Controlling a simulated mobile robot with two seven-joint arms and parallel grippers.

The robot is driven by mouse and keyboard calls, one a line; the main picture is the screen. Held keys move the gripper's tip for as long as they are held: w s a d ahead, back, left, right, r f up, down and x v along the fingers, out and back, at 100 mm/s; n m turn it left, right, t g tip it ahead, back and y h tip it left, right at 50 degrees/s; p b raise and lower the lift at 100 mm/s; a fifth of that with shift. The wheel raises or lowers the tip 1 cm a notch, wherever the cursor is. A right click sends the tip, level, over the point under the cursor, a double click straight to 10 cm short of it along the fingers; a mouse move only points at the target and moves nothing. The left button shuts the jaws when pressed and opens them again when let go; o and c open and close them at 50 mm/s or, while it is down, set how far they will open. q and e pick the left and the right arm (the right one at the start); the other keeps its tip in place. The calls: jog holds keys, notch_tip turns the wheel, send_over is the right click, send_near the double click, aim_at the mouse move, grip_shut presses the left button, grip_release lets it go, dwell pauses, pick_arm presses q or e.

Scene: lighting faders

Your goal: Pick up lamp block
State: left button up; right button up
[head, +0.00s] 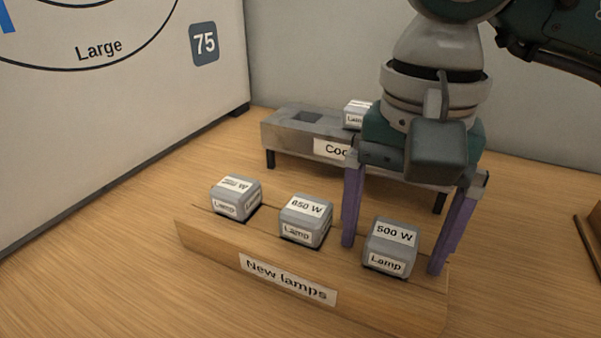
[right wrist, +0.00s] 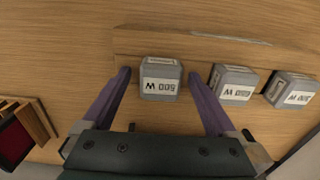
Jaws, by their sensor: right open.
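Three grey lamp blocks stand in a row on the wooden "New lamps" rack (head: 213,232). The right one is the 500 W lamp block (head: 390,247), the middle one the 650 W lamp block (head: 305,220), and the left lamp block (head: 236,197) has a wattage label too small to read surely. My right gripper (head: 393,258) is open, its purple fingers pointing down on either side of the 500 W block, with gaps showing. In the right wrist view that block (right wrist: 160,80) sits between the open fingertips (right wrist: 161,77). My left gripper is not in view.
Behind the rack a grey stand (head: 285,133) labelled "Coo…" carries another lamp block (head: 356,113), partly hidden by my right gripper. A white panel (head: 120,95) marked "Large" and "75" stands at left. Bare table (head: 110,275) lies at front left.

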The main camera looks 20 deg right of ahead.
jog(key=c, duration=1.3)
jog(key=shift+r, duration=0.15)
